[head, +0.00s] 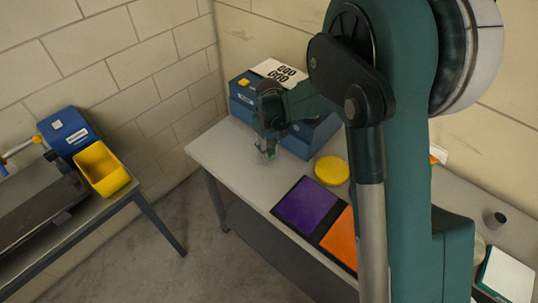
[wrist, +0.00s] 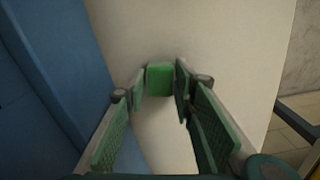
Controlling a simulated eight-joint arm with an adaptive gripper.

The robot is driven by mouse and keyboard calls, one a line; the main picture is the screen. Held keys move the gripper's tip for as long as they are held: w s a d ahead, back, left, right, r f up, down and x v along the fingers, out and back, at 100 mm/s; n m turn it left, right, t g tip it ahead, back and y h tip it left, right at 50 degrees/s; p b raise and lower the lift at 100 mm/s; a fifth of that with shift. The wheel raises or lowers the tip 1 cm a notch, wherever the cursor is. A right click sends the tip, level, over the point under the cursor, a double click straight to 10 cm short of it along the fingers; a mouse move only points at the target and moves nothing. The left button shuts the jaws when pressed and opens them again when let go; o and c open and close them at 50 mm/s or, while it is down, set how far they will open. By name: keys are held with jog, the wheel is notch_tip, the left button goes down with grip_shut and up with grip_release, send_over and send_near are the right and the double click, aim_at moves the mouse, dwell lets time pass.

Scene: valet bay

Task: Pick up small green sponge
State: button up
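The small green sponge (wrist: 160,79) stands out as a bright green block on the pale table top in the wrist view. It lies at the far end of the space between my two finger pads. My gripper (wrist: 161,92) is open, with a fingertip on each side of the sponge and a narrow gap showing at both sides. I cannot tell how far the fingertips are above the table. In the head view my gripper (head: 267,150) is low over the table's left part, and a bit of green shows at its tips.
A blue case (head: 312,136) stands close behind my gripper; its blue side (wrist: 50,65) fills the wrist view's left. A yellow disc (head: 331,170), a purple panel (head: 307,204) and an orange panel (head: 342,240) lie to the right on the table (head: 222,150).

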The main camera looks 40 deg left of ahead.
jog(key=shift+c, duration=1.2)
jog(key=shift+r, duration=0.15)
notch_tip(320, 180, up, 10)
